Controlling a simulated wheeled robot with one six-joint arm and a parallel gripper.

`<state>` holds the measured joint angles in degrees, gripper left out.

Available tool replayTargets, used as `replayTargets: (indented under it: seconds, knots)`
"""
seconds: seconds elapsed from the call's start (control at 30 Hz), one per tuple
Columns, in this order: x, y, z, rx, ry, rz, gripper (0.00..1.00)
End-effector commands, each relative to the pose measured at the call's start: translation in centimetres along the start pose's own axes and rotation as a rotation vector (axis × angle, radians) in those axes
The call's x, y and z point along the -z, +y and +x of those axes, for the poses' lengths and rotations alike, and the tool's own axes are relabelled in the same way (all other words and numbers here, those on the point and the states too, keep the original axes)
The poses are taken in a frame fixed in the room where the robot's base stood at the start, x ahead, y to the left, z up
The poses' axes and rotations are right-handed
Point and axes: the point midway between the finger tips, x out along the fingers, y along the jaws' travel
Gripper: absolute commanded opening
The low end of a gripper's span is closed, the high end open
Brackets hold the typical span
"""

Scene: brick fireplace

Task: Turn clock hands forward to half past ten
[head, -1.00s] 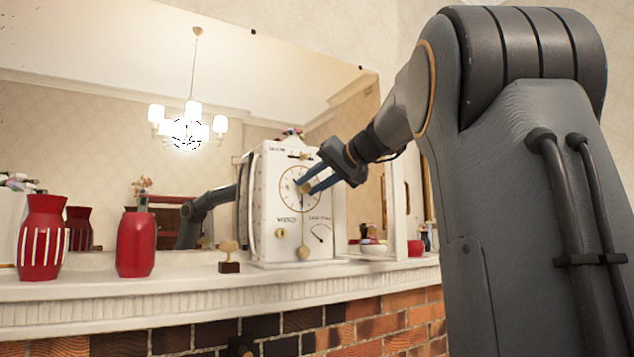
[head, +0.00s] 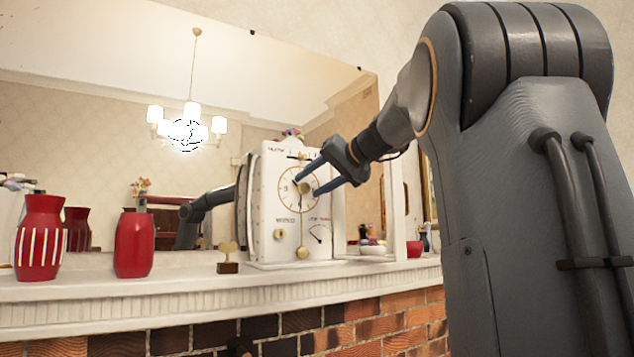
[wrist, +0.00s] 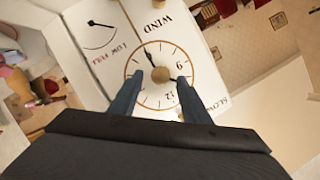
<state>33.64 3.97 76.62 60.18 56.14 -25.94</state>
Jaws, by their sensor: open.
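The clock (head: 270,225) is a tall white box on the mantel, with a round brass-rimmed dial (head: 284,202) on its front. A dark hand (wrist: 148,51) points close to the 6 side; the dial is upside down in the wrist view. A round brass knob (wrist: 161,75) covers the dial's middle. My gripper (head: 308,181) is open at the dial, its blue fingers on either side of the knob and apart from it. It also shows in the wrist view (wrist: 162,76).
Two red vases, one striped (head: 40,240) and one plain (head: 133,245), and a small trophy (head: 228,258) stand left of the clock on the mantel (head: 120,300). A mirror (head: 90,130) is close behind.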

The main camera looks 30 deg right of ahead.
Motion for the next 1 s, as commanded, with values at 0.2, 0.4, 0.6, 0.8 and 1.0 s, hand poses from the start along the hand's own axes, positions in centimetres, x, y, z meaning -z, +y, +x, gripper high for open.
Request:
replayTargets:
  seconds: [0.2,0.4,0.6,0.8,1.0]
  knots:
    - [0.1,0.2,-3.7,-0.002,0.004,0.000,0.43]
    - [0.1,0.2,-6.3,-0.002,0.004,0.000,0.43]
    - [0.1,0.0,-7.2,0.000,0.002,0.000,0.43]
    - [0.1,0.0,-7.1,0.000,0.002,0.000,0.43]
    - [0.1,0.1,-7.1,0.000,0.002,0.000,0.43]
